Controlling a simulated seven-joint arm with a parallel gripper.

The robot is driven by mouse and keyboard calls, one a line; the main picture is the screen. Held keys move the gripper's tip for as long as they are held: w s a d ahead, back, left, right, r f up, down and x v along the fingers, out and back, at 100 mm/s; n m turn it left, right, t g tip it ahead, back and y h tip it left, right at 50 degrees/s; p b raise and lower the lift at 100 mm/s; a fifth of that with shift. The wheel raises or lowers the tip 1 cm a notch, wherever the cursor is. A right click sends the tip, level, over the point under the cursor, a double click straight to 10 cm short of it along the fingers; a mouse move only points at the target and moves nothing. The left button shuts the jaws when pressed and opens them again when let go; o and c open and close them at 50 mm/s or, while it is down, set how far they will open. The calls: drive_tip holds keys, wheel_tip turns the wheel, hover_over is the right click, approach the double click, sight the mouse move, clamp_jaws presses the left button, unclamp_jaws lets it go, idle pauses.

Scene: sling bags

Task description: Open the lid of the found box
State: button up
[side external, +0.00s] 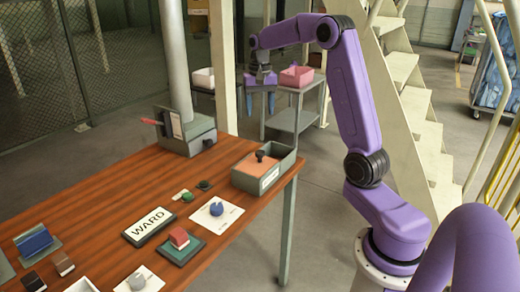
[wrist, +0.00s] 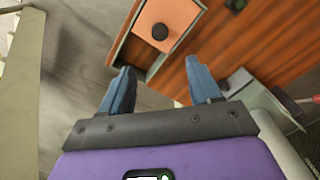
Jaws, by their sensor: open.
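A grey-green box (side external: 259,184) stands near the table's right corner. It has a salmon lid panel (side external: 246,166) with a black knob (side external: 260,155), and a white label on its front wall. I cannot read whether the label names it as the found box. In the wrist view the salmon panel (wrist: 150,18) and its round black knob (wrist: 160,31) show at the top, ahead of the fingers. My gripper (side external: 261,100) is raised beyond the table's far edge, apart from the box. In the wrist view my gripper (wrist: 160,68) is open, with nothing between its fingers.
A pink bin (side external: 297,77) sits on a side stand behind.

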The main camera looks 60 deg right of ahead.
sight(260, 152)
wheel_tip(260, 152, down, 15)
drive_tip(key=shift+f, duration=0.15)
idle(0.4)
